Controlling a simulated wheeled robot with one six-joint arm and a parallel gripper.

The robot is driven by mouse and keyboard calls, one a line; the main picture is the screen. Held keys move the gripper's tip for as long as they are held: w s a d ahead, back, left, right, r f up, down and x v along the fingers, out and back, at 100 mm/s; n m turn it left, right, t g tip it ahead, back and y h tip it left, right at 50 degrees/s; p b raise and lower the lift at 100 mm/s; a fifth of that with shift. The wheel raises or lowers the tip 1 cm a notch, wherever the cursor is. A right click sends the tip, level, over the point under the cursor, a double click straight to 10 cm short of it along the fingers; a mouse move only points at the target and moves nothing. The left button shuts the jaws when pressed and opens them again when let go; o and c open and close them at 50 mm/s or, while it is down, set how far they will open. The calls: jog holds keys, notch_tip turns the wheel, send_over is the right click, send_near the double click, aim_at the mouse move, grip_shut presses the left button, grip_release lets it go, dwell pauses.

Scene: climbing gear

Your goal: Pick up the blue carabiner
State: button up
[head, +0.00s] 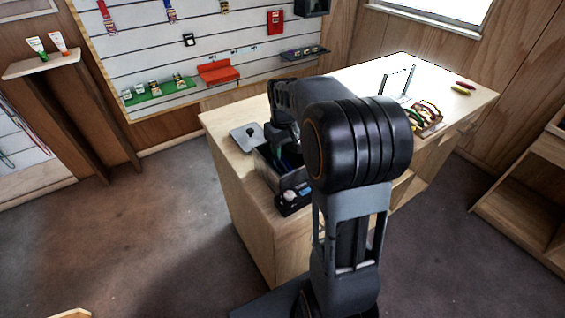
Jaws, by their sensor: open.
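I cannot pick out the blue carabiner for sure. A dark open box (266,168) stands at the near left end of the wooden counter (350,82), and small blue and green bits (291,160) show inside it, too small to name. My arm rises in front of the counter and bends over toward this box. My gripper (285,136) is at the far end of the arm, low over the box, open and partly covered by my own elbow. Its fingertips and anything between them are hidden.
A grey lid-like plate (246,137) lies beside the box. A tray (428,130) of colourful gear sits right of my elbow, near a thin metal stand (396,84). Red and yellow items (463,88) lie at the far right. A slatted wall display (190,70) stands behind.

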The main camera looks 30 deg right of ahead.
aim_at(283, 157)
jog(key=shift+f+p, duration=0.4)
jog(key=shift+f, duration=2.65)
grip_shut()
